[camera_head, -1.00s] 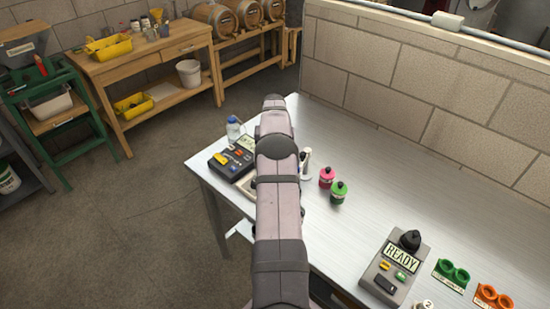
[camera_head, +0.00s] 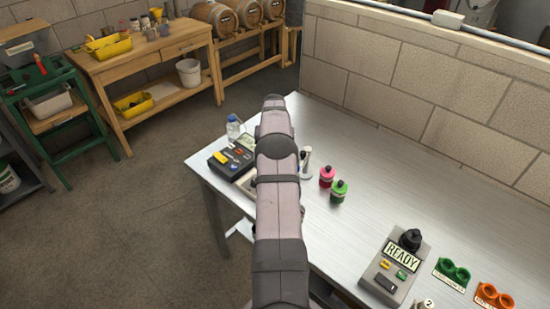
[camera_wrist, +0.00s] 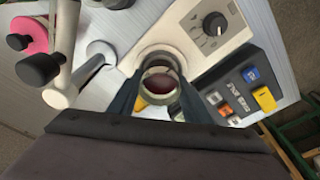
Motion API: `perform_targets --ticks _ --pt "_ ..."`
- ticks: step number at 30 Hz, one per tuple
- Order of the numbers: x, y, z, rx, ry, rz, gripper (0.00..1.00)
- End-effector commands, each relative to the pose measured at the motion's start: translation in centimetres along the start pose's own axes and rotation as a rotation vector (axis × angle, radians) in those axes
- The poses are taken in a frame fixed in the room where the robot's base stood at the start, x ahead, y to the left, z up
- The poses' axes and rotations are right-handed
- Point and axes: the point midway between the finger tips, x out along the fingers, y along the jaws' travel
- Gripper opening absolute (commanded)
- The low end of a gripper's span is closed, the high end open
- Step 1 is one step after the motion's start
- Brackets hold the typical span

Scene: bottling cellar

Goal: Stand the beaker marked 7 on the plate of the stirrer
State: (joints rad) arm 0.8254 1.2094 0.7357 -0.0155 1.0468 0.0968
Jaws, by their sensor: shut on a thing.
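In the wrist view my gripper (camera_wrist: 160,98) is shut on a small round glass beaker (camera_wrist: 161,69), seen from above with a dark reddish inside. Its mark is hidden, so I cannot read a 7. The stirrer (camera_wrist: 187,28), a pale box with a black knob, lies just beyond and below the beaker. The beaker overlaps the stirrer's round plate area in this view; I cannot tell whether they touch. In the head view my arm hides the gripper and beaker, and only a pale edge of the stirrer (camera_head: 246,183) shows.
A dark button box (camera_wrist: 242,88) stands beside the stirrer. A pink bottle (camera_head: 327,176), a green bottle (camera_head: 339,191) and a small flask (camera_head: 305,164) stand right of my arm. The READY device (camera_head: 397,266) is farther right. The table's middle (camera_head: 400,195) is clear.

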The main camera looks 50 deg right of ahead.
Motion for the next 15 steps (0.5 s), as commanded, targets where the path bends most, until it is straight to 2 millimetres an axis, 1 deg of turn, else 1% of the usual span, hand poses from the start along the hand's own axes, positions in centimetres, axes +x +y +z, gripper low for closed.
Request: perform_targets --ticks 7,8,9,10,11,15 --pt "0.3 0.0 0.02 0.0 0.001 0.0 0.2" --pt "0.29 0.0 0.02 0.0 0.001 0.0 0.46" --pt "0.25 0.0 0.01 0.0 0.001 0.0 0.56" --pt "0.26 0.0 0.01 0.0 0.001 0.0 0.63" --pt "0.26 0.0 0.01 0.0 0.001 0.0 0.66" --pt "0.26 0.0 0.02 0.0 0.001 0.0 0.66"
